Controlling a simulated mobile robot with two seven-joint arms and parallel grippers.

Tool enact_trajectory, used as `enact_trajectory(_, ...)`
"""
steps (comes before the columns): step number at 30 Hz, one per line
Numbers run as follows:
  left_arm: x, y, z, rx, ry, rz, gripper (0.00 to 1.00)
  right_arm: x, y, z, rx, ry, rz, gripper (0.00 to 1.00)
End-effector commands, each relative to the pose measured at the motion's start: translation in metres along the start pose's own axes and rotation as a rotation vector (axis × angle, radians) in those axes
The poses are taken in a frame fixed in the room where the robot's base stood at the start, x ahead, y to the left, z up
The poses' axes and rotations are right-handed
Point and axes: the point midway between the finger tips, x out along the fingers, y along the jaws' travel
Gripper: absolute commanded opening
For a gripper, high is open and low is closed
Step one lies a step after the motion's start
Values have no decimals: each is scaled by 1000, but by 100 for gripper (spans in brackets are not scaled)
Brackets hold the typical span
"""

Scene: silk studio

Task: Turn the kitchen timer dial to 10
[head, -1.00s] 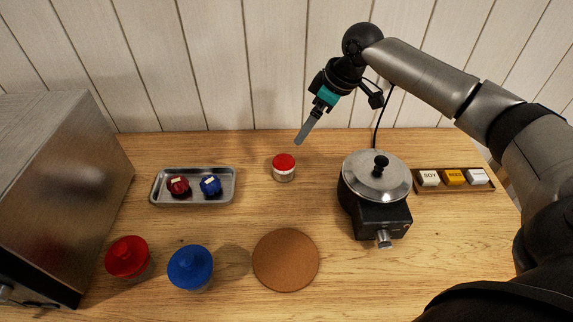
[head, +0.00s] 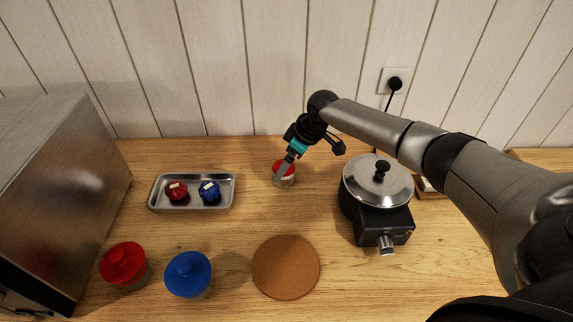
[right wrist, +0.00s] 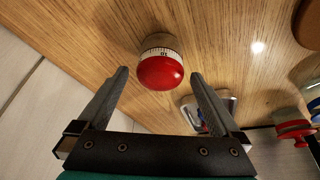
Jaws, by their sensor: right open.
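The kitchen timer (head: 287,180) has a red domed dial on a white base and stands upright on the wooden table, back of the middle. In the right wrist view the timer (right wrist: 161,70) shows a scale ring with marks; a number near the front looks like 10, but it is small. My right gripper (head: 279,177) is just above the timer and covers part of it in the head view. In the right wrist view my right gripper (right wrist: 158,80) is open, with its fingers apart on either side of the red dial; I see no contact. My left gripper is out of view.
A metal tray (head: 229,202) with a red and a blue small object lies left of the timer. A black cooker with a lidded pot (head: 377,180) stands to the right. A cork mat (head: 286,267) and red and blue lidded jars (head: 188,272) are in front.

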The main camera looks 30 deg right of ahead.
Motion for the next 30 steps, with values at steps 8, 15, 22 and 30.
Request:
enact_trajectory(8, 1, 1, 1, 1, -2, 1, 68, 7, 0, 0, 0, 1, 0, 100)
enact_trajectory(15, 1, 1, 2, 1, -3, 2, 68, 7, 0, 0, 0, 1, 0, 90)
enact_trajectory(22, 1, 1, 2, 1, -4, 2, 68, 7, 0, 0, 0, 1, 0, 64)
enact_trajectory(30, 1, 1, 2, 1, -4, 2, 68, 7, 0, 0, 0, 0, 0, 34)
